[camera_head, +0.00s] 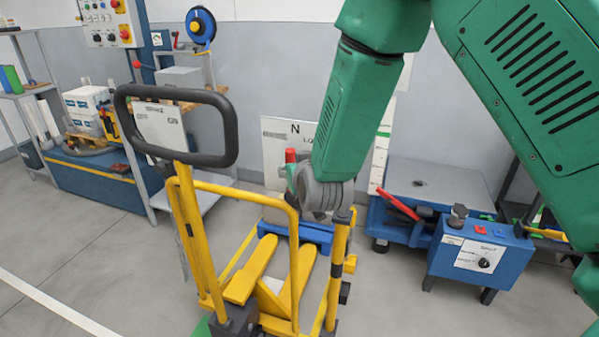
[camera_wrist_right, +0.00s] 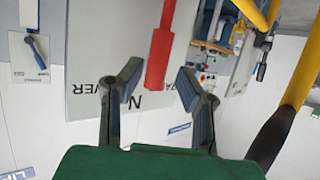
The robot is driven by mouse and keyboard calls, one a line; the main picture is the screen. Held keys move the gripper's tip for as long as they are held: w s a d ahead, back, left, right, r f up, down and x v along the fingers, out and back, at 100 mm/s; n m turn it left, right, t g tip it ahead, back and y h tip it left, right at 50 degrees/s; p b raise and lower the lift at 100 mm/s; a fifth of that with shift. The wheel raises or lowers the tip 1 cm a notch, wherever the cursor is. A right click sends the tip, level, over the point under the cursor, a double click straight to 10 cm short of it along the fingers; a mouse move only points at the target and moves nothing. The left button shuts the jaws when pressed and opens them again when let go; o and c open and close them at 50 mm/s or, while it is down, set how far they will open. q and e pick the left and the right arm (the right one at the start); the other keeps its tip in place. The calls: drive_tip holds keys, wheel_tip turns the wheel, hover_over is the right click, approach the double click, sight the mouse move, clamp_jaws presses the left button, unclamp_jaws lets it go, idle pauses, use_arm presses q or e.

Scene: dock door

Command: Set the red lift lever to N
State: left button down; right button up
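The red lift lever (camera_wrist_right: 161,52) hangs between the spread fingers of my right gripper (camera_wrist_right: 160,88) in the right wrist view. Both fingers stand apart from it, one on each side. In the head view only the lever's red top (camera_head: 290,156) shows, left of my right wrist, in front of the panel with N (camera_head: 283,130). My right fingers are mostly hidden there. My left gripper is not in view.
A yellow pallet truck (camera_head: 192,225) with a black loop handle (camera_head: 232,130) stands close on the left. A blue control box (camera_head: 470,258) and a lift table (camera_head: 440,185) are at right. Shelving and a blue bench (camera_head: 95,178) stand back left. Left foreground floor is clear.

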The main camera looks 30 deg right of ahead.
drive_tip(key=v, duration=0.6)
idle(0.3)
drive_tip(key=s+a+f+n+g+y, duration=0.1)
drive_tip(key=s+f+g, duration=0.2)
drive_tip(key=s+f, duration=0.55)
drive_tip(key=s+a+f+n+g+y, duration=0.1)
drive_tip(key=s+f+g+y, duration=0.3)
drive_tip(key=f, duration=0.8)
drive_tip(key=s+f+n+g, duration=0.1)
drive_tip(key=s+f, duration=0.4)
drive_tip(key=s, duration=0.5)
drive_tip(key=s+f+g+h, duration=0.1)
drive_tip(key=s+f+g, duration=0.3)
drive_tip(key=s, duration=0.7)
drive_tip(key=shift+a+f+n+g, duration=0.2)
drive_tip(key=shift+f+n+g, duration=0.15)
drive_tip(key=shift+f, duration=0.35)
